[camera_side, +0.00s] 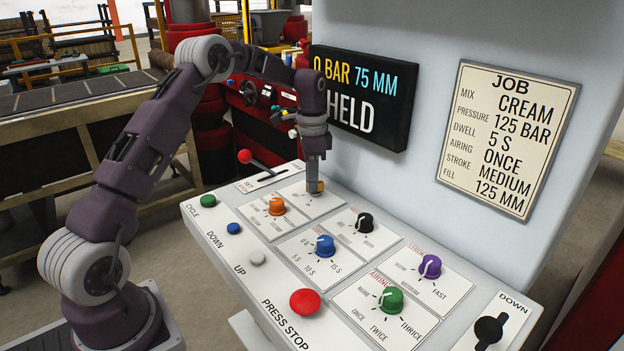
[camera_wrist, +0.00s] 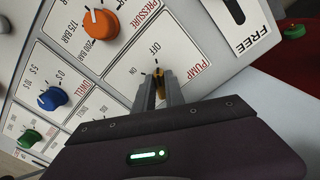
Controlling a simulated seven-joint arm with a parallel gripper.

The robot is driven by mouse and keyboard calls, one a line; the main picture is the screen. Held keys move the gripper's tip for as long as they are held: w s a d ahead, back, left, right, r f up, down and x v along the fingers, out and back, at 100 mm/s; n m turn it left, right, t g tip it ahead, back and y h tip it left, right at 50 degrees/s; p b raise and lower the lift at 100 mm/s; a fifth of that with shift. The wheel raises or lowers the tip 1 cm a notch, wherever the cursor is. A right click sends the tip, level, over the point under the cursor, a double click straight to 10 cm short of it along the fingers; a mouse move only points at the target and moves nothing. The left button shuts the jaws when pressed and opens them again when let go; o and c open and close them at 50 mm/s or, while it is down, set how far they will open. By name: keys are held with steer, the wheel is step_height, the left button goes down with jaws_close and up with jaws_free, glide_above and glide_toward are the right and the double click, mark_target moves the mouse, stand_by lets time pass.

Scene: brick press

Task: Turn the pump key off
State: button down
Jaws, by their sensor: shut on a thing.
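The pump key (camera_wrist: 158,73) is a small yellow-brass key on the panel label marked PUMP, with OFF and ON printed beside it. In the side view the pump key (camera_side: 319,188) shows as a bit of yellow under my gripper (camera_side: 314,178), at the back of the sloped panel. My gripper points down and is shut on the key. In the wrist view the two fingers of my gripper (camera_wrist: 159,84) stand on either side of the key and hide part of it. I cannot tell for sure which mark the key points at.
The orange knob (camera_side: 276,206), black knob (camera_side: 365,222) and blue knob (camera_side: 324,246) are near. A red-balled lever (camera_side: 245,157) stands left of the key. The display (camera_side: 360,97) behind reads 0 BAR, 75 MM, HELD. A job card (camera_side: 508,137) hangs right.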

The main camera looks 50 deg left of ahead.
steer(key=c, duration=1.4)
jaws_free()
step_height(320, 180, up, 7)
steer(key=shift+r, duration=0.1)
steer(key=s+d+r+n+t+y, duration=0.1)
steer(key=s+d+r+n+t, duration=0.2)
steer(key=s+d+r, duration=1.1)
steer(key=s+d+f+n+t, duration=0.1)
steer(key=s+d+f, duration=0.1)
steer(key=s, duration=0.8)
steer(key=s+d+f+n+t+h, duration=0.1)
steer(key=s+d+f+n, duration=0.1)
steer(key=s, duration=0.7)
steer(key=shift+s+f+t, duration=0.3)
steer(key=shift+s+f, duration=0.05)
steer(key=shift+f, duration=0.35)
